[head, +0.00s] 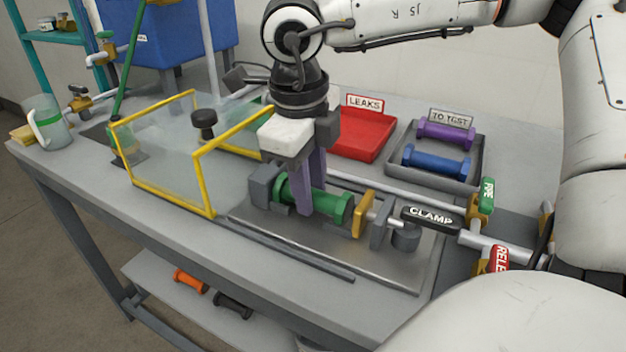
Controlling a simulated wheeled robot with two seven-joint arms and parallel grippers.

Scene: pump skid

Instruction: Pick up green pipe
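The green pipe (333,205) is a short flanged piece lying in the clamp fixture on a grey plate, between a grey block (264,186) at its left and a yellow-brown disc (362,214) at its right. My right gripper (309,205) points down over the pipe. Its purple fingers overlap the pipe's middle; one finger is in front of the pipe and hides part of it. I cannot tell whether the fingers touch the pipe or how far apart they are. My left gripper is not in view.
A clear guard with a yellow frame (205,182) stands left of the fixture. The black CLAMP handle (431,217) lies to the right. Behind are a red LEAKS tray (367,142) and a grey TO TEST tray (474,180) holding a purple pipe (446,136) and a blue pipe (436,162).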

